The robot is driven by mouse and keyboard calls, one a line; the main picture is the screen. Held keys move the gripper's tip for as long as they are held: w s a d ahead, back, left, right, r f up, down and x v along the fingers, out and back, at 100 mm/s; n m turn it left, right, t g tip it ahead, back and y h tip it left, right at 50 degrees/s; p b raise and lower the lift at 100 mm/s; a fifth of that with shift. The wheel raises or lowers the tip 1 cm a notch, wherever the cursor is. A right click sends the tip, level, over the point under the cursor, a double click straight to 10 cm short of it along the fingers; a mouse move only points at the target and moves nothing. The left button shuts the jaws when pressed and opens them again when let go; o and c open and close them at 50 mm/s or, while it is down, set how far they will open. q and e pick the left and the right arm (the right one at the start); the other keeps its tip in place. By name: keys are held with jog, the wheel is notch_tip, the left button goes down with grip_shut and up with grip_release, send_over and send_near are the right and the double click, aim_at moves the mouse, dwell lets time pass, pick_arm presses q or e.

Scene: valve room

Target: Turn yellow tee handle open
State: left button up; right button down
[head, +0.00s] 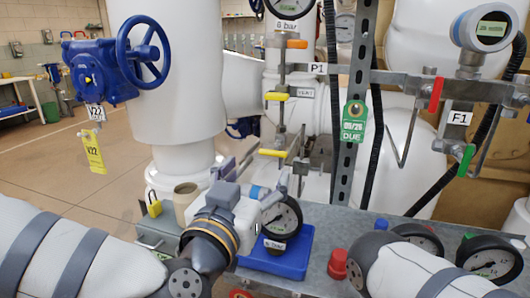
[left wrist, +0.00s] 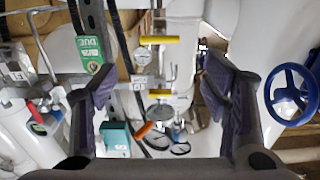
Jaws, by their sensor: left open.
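Two yellow bar handles sit on the vertical pipe at the centre of the head view. The upper yellow handle (head: 277,97) lies crosswise beside a "VENT" label (head: 303,92). The lower yellow handle (head: 273,153) also lies crosswise, just above my left gripper (head: 262,168). The left gripper is open and empty, pointing at the pipe. Contact with a handle cannot be told. My right gripper is out of view.
An orange handle (head: 297,44) is above on the same pipe. A slotted metal post (head: 355,100) with a green tag (head: 354,122) stands to the right. A blue handwheel (head: 142,50) is at left. Gauges, including one (head: 282,219), stand on the bench below.

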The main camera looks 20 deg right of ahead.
aim_at(272, 152)
pick_arm(q)
jog(key=b+x, duration=0.1)
jog(key=x, duration=1)
jog(key=shift+f, duration=0.1)
jog(key=shift+c, duration=0.3)
jog(key=c, duration=1.1)
